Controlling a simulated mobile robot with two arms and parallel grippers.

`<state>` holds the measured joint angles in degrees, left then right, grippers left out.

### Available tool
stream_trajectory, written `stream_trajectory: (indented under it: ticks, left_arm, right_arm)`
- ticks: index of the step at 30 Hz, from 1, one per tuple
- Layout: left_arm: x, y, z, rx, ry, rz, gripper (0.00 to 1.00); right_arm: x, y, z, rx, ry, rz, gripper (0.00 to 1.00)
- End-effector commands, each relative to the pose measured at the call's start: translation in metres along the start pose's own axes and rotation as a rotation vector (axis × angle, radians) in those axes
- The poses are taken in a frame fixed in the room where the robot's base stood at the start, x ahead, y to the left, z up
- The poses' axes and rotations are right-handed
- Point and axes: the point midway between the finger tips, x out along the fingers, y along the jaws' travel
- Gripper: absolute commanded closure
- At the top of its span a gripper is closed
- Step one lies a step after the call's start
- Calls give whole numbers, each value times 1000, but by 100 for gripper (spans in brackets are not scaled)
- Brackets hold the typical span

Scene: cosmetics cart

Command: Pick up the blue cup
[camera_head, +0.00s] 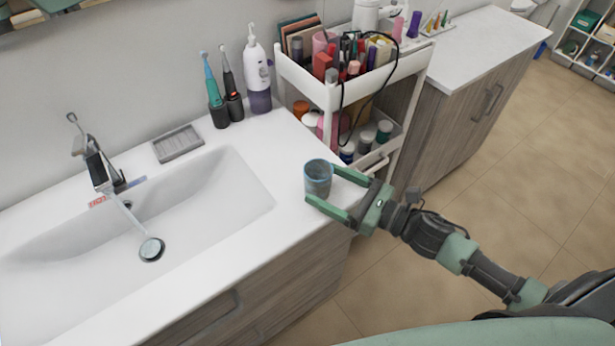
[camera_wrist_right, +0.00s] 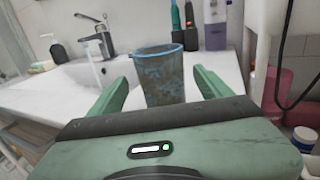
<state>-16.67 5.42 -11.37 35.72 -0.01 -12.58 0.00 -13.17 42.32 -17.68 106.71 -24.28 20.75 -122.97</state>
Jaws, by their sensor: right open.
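The blue cup (camera_head: 318,178) stands upright on the right front corner of the white sink counter. My right gripper (camera_head: 322,188) is open and level with the cup, its two green fingers reaching toward it from the right. In the head view the fingertips lie on either side of the cup. In the right wrist view the cup (camera_wrist_right: 160,76) sits between the two fingers (camera_wrist_right: 162,92), with a visible gap on each side. The cup looks speckled blue-grey there, with a blue rim. My left gripper is not in view.
The white cart (camera_head: 330,92) full of cosmetics stands just behind and right of the cup. The sink basin (camera_head: 190,205) with its faucet (camera_head: 97,165) is to the left. Electric toothbrushes (camera_head: 215,100) and a white-purple oral irrigator (camera_head: 257,75) stand behind.

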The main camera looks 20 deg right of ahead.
Motion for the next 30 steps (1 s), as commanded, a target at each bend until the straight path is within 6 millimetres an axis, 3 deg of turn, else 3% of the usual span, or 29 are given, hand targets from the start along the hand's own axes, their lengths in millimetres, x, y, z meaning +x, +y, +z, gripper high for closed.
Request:
stream_trajectory:
  ticks: [6,13,23,30]
  left_arm:
    - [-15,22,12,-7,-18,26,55]
    - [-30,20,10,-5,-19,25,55]
    - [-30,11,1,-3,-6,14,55]
    - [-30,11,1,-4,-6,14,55]
  right_arm:
    - [25,-2,5,-1,-1,-1,21]
    - [58,-3,4,0,-1,-1,21]
    - [65,-2,1,0,1,0,21]
    - [65,-2,1,0,1,0,86]
